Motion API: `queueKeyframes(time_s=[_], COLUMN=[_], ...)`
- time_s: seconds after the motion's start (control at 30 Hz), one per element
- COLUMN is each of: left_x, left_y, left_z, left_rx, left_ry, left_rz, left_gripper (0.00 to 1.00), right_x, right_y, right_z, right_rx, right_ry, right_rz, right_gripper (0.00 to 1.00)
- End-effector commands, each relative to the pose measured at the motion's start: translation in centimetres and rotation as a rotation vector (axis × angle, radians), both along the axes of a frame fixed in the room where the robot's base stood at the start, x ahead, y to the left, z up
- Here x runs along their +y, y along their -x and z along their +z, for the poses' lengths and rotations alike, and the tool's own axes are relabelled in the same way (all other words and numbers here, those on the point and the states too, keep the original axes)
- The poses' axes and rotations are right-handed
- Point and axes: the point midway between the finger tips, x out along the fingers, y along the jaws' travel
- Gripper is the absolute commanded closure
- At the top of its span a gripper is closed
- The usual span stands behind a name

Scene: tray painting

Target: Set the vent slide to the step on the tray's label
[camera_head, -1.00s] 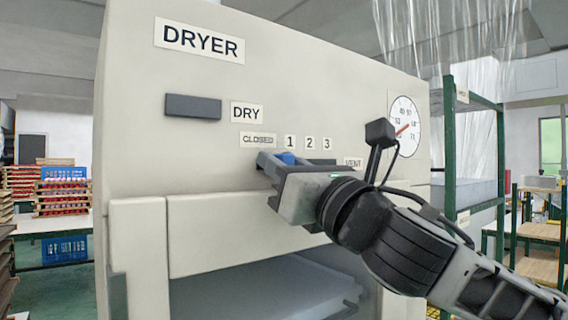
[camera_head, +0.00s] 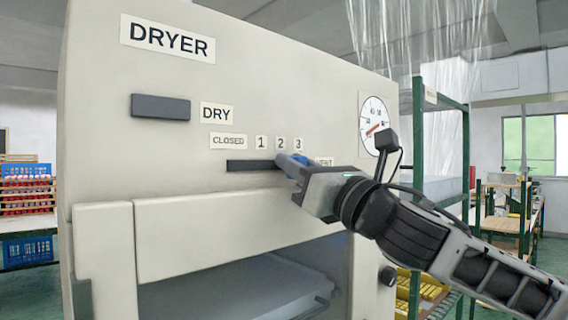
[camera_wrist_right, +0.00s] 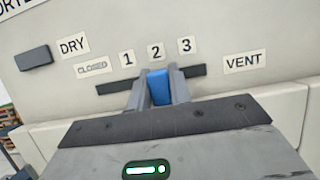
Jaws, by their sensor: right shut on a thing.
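The vent slide has a blue knob (camera_wrist_right: 160,88) in a dark slot (camera_head: 250,166) on the dryer front; the slot also shows in the wrist view (camera_wrist_right: 113,88). Labels above it read CLOSED (camera_head: 228,141), 1 (camera_head: 261,142), 2 (camera_head: 281,143) and 3 (camera_head: 298,143). My right gripper (camera_wrist_right: 159,86) is shut on the blue knob, a finger on each side. In the wrist view the knob sits under the 2. In the head view the gripper partly hides the knob (camera_head: 291,160). No tray label is readable. My left gripper is out of view.
The dryer (camera_head: 90,130) fills the left and middle, with a dark handle (camera_head: 160,107) beside DRY and a round dial (camera_head: 374,124) at right. Its lower opening holds a pale flat panel (camera_head: 230,295). A green-framed shelf (camera_head: 418,150) stands to the right.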

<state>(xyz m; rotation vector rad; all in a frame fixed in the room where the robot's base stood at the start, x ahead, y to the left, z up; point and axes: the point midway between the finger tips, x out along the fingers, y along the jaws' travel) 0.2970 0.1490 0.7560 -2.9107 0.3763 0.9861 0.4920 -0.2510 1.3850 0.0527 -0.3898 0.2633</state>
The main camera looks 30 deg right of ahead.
Motion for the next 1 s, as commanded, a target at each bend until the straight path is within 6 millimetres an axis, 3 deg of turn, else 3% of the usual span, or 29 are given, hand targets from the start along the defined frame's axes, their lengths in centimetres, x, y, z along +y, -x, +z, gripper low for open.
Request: queueKeyframes(time_s=[0.13,0.17,0.2,0.23,0.63,1.0], left_x=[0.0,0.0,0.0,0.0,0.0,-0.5], left_y=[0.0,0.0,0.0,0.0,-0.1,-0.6], left_z=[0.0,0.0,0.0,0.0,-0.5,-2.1], left_rx=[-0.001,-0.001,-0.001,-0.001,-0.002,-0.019], left_ry=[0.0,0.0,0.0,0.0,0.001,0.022], left_rz=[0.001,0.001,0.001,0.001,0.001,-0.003], left_gripper=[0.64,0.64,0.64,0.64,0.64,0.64], right_x=[0.1,0.1,0.1,0.1,-0.2,-2.0], right_y=[0.0,0.0,0.0,0.0,0.8,7.5], right_z=[0.0,0.0,0.0,0.0,-0.6,-3.9], right_rx=[0.0,0.0,0.0,0.0,0.0,0.001], right_ry=[0.0,0.0,0.0,0.0,0.003,0.008], right_rz=[0.001,0.001,0.001,0.001,-0.001,-0.005], right_gripper=[1.0,0.72,0.61,0.58,0.58,0.58])
